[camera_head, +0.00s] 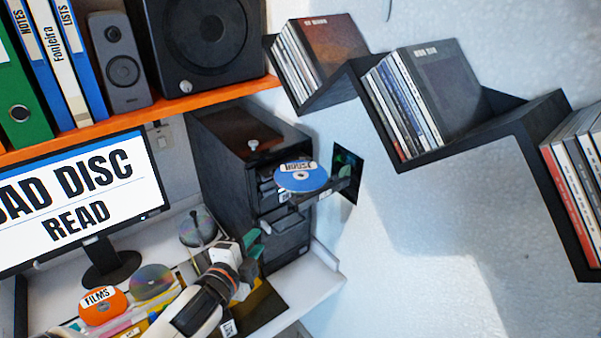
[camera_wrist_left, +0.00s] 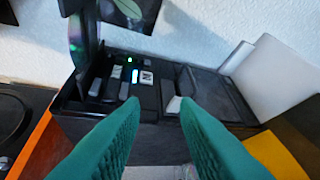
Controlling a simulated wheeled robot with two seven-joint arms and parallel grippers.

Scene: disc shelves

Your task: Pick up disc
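A blue disc (camera_head: 301,178) with a white label lies on the open tray that juts from the black computer tower (camera_head: 225,150). In the left wrist view a shiny disc edge (camera_wrist_left: 76,35) shows at the upper left, beside the tower's front (camera_wrist_left: 150,90). My left gripper (camera_head: 252,250) is below and left of the blue disc, in front of the tower's lower part. Its green fingers (camera_wrist_left: 159,104) are apart with nothing between them, and they point at the tower's front. My right gripper is not in view.
The monitor (camera_head: 85,200) partly reads "AD DISC READ". Loose discs (camera_head: 152,281), a disc spindle (camera_head: 198,227) and an orange "FILMS" item (camera_head: 102,307) are on the desk. An orange shelf (camera_head: 180,106) holds speakers and binders. Black wall shelves (camera_head: 450,145) hold cases at right.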

